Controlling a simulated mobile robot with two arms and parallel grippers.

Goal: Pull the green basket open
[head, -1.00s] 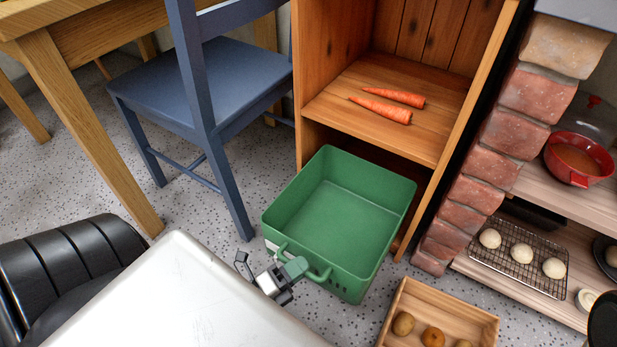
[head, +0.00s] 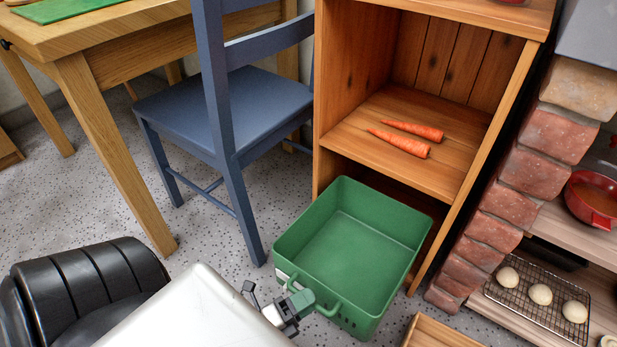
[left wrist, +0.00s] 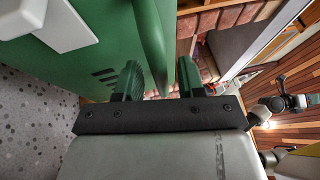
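The green basket (head: 345,235) stands on the floor at the foot of the wooden cabinet, well out from its lower opening, its back end under the shelf. Its front handle (head: 328,308) faces me. My left gripper (head: 302,299) is at this handle. In the left wrist view the green handle bar (left wrist: 152,45) runs between my two fingers (left wrist: 158,82). A gap shows between the bar and the right finger, so the fingers look open around it. The inside of the basket looks empty.
Two carrots (head: 405,140) lie on the cabinet shelf (head: 375,115). A blue chair (head: 215,110) and a wooden table (head: 100,60) stand to the left. A brick pillar (head: 500,210) stands to the right. A wooden tray (head: 435,332) lies on the floor beside the basket.

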